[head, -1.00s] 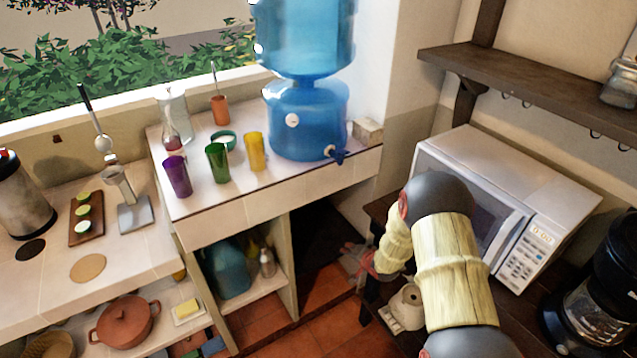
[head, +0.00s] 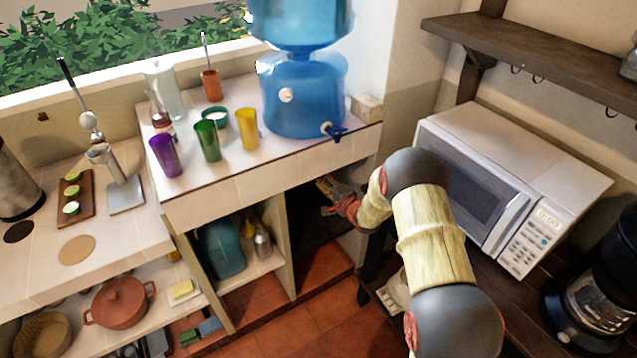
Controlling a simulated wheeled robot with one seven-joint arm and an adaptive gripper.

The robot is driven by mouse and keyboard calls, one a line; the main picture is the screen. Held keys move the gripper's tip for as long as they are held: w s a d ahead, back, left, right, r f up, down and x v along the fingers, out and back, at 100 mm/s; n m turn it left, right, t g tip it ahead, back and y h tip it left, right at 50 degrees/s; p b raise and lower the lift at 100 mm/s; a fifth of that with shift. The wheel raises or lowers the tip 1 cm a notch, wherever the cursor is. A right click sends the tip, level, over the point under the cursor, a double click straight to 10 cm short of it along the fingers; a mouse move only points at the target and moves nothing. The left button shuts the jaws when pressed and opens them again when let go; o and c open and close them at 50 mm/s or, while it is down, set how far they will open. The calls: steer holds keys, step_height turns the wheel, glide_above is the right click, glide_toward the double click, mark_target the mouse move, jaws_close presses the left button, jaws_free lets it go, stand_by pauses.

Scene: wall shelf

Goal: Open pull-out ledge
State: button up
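My gripper (head: 328,192) shows small at the end of my arm, in front of the dark recess under the tiled counter (head: 225,197). It is just below the counter's front edge and left of the microwave stand (head: 383,262). Its fingers are too small and dark to tell whether they are open or shut, or touching anything. I cannot pick out a pull-out ledge for certain. My arm covers part of the stand's front.
A blue water dispenser (head: 303,95) and purple (head: 166,156), green (head: 207,141) and yellow (head: 248,129) cups stand on the counter. A microwave (head: 500,190) and a coffee maker (head: 600,300) stand at right. A dark wall shelf (head: 540,60) is above. Tiled floor (head: 320,320) is open below.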

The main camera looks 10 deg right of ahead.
steer(key=shift+x, duration=0.9)
steer(key=c, duration=0.3)
jaws_close()
